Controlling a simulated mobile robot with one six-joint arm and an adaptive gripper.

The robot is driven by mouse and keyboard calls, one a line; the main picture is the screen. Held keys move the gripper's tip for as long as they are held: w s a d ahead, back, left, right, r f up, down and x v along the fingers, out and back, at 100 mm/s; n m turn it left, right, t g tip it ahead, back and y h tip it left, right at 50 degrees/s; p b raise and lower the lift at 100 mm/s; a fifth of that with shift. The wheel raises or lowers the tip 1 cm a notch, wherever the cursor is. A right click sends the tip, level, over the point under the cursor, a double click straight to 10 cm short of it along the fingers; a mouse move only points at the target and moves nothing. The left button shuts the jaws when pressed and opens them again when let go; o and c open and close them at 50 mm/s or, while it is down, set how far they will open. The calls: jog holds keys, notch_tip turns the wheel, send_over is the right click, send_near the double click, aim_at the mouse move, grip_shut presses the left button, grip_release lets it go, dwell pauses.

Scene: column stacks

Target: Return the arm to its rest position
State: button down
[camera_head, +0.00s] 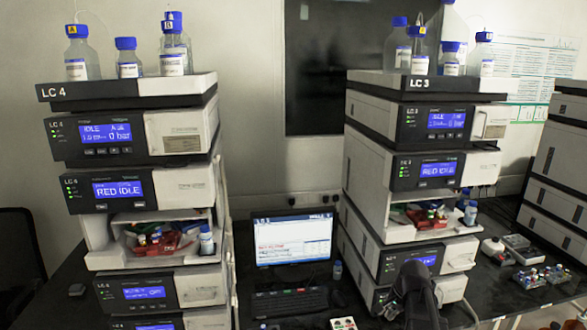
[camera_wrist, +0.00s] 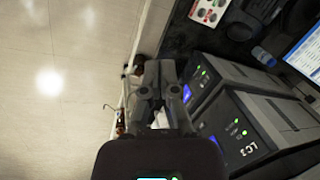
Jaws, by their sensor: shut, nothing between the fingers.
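My gripper (camera_wrist: 159,72) shows in the wrist view as two dark fingers close together, shut with nothing between them. It points away over the pale floor and the bench edge, beside the grey modules of the LC 3 stack (camera_wrist: 245,140). In the head view a dark part of my arm (camera_head: 412,290) stands at the bottom, in front of the lower LC 3 modules.
The LC 3 stack (camera_head: 410,112) rises close behind my arm, with blue-capped bottles on top. The LC 4 stack (camera_head: 130,130) stands left. Between them are a monitor (camera_head: 293,240) and keyboard (camera_head: 290,301). Vial racks (camera_head: 541,277) lie right. Open floor (camera_wrist: 60,90) shows in the wrist view.

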jog(key=s+a+f+n+g+h+b, duration=0.1)
jog(key=s+a+f+n+g, duration=0.1)
jog(key=s+a+n, duration=0.9)
jog(key=shift+s+a+f+h+b, duration=0.25)
jog(key=shift+s+a+h, duration=0.2)
jog(key=shift+s, duration=0.8)
